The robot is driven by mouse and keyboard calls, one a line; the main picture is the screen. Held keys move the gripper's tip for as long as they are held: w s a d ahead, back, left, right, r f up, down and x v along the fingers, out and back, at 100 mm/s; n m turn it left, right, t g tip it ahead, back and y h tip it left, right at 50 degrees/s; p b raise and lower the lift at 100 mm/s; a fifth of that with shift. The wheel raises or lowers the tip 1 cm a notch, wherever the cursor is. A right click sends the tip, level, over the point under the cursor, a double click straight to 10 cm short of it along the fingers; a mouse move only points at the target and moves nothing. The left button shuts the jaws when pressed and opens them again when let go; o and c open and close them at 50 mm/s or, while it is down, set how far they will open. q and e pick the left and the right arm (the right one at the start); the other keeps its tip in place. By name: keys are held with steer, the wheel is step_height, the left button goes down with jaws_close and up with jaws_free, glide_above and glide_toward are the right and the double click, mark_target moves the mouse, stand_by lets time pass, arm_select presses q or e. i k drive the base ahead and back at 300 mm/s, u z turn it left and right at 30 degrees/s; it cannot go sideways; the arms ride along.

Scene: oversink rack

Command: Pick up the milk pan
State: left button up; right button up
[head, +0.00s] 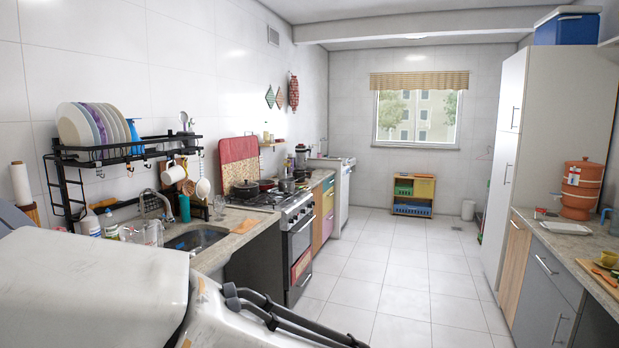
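I cannot tell for certain which item is the milk pan. Several small pots stand on the gas stove (262,199) along the left wall: a dark lidded pot (245,189), a reddish pot (266,185) and a small greyish pot (287,185). A small white round-bowled item (203,188) hangs below the right end of the black oversink rack (130,156). A large white part of my own arm fills the lower left, with black cables. Neither of my grippers shows.
The sink (196,239) lies under the rack, with bottles and glass jugs at its left. A red cutting board (238,160) leans on the wall behind the stove. An orange water filter (583,190) stands on the right counter. The tiled floor (400,270) between the counters is clear.

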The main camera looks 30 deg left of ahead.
mark_target(297, 173)
steer(key=z, duration=0.05)
steer(key=i, duration=4.85)
steer(key=u, duration=0.35)
steer(key=i, duration=1.95)
steer(key=u, duration=1)
steer(key=i, duration=2.15)
steer(key=u, duration=0.8)
steer(key=i, duration=0.7)
steer(key=u, duration=0.1)
